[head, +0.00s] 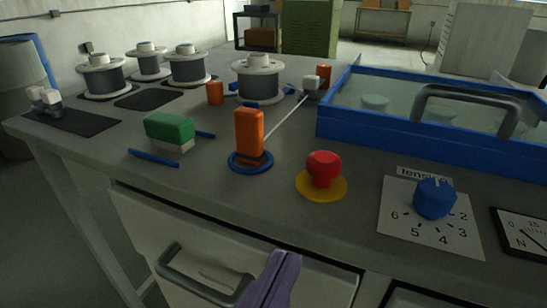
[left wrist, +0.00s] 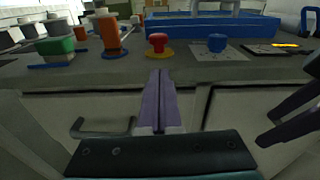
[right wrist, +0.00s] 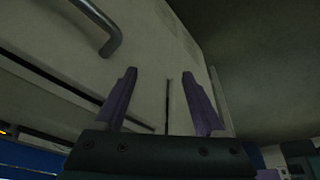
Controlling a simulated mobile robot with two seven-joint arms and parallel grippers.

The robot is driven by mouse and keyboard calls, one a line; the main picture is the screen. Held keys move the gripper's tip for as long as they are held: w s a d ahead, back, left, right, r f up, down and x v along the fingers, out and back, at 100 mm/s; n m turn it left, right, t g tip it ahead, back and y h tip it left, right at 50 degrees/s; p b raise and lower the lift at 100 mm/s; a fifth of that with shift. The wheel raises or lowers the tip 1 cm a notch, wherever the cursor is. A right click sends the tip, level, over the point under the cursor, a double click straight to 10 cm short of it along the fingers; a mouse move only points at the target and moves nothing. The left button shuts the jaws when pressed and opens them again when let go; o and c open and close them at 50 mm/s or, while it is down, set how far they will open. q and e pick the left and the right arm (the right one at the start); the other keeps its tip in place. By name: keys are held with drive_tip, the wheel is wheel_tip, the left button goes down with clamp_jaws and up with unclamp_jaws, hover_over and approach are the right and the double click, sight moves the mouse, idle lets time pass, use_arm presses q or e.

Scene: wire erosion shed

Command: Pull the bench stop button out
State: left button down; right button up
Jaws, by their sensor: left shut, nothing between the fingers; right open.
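The bench stop button is a red mushroom knob (head: 323,168) on a yellow disc (head: 323,191) near the front of the grey bench top. It also shows in the left wrist view (left wrist: 158,41), beyond the fingertips. My left gripper (head: 279,262) is shut and empty, in front of the bench edge and below and left of the button, apart from it. Its closed fingers also show in the left wrist view (left wrist: 158,80). My right gripper (right wrist: 165,82) is open and empty in the right wrist view, facing the cabinet front; it is outside the head view.
A blue tension dial (head: 434,198) stands right of the button, with a gauge at the right edge. An orange block (head: 249,135) on a blue ring and a green brush (head: 169,128) stand left. A blue-framed tank (head: 420,133) lies behind. A drawer handle (head: 200,286) juts out below.

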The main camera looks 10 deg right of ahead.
sight(321, 183)
use_arm(q)
drive_tip(key=x, duration=1)
drive_tip(key=shift+r, duration=0.1)
